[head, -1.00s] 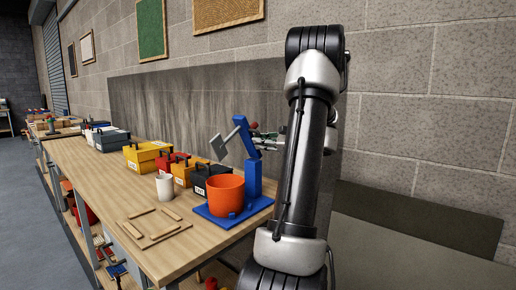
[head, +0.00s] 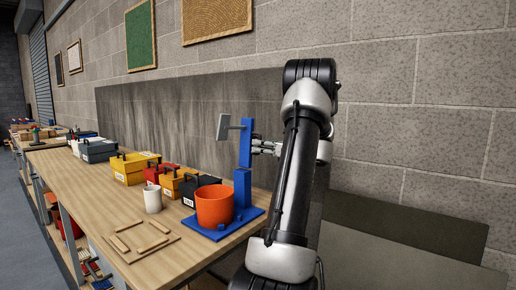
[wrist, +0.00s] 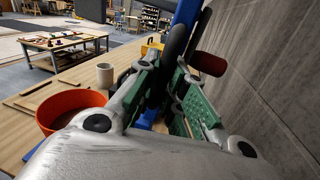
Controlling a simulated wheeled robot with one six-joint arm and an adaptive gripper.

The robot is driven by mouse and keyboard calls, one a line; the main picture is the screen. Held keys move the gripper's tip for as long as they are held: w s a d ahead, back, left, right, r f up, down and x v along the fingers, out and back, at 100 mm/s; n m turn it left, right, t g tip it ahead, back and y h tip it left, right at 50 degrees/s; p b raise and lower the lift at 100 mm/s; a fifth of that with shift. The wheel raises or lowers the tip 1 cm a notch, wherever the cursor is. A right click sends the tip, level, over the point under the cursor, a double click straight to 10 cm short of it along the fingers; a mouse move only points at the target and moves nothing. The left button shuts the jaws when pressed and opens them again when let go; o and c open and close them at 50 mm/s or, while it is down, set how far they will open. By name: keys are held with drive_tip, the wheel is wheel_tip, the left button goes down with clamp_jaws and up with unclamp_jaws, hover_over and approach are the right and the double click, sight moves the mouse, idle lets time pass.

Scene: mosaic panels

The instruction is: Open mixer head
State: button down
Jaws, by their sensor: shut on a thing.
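The blue mixer stands on its blue base (head: 215,229) near the bench's right end. Its blue mixer head (head: 246,142) is tilted up to about vertical above the column (head: 242,188). The grey paddle (head: 222,127) points left from the head, clear of the orange bowl (head: 214,205). My gripper (head: 262,146) is at the right side of the raised head, shut on it. In the wrist view, the green-padded fingers of my gripper (wrist: 166,68) close around a dark part by the blue mixer head (wrist: 187,12). The exact contact is hidden.
A white mug (head: 153,199) and a wooden board with strips (head: 140,241) are left of the mixer. Several toolboxes, including a black one (head: 196,190), line the bench behind. The wall (head: 390,110) is close behind the arm.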

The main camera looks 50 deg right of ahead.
drive_tip(key=shift+s+f, duration=0.1)
drive_tip(key=shift+f, duration=0.25)
drive_tip(key=c, duration=1.5)
unclamp_jaws()
drive_tip(key=shift+d, duration=0.1)
drive_tip(key=shift+r, duration=0.1)
drive_tip(key=v, duration=1.2)
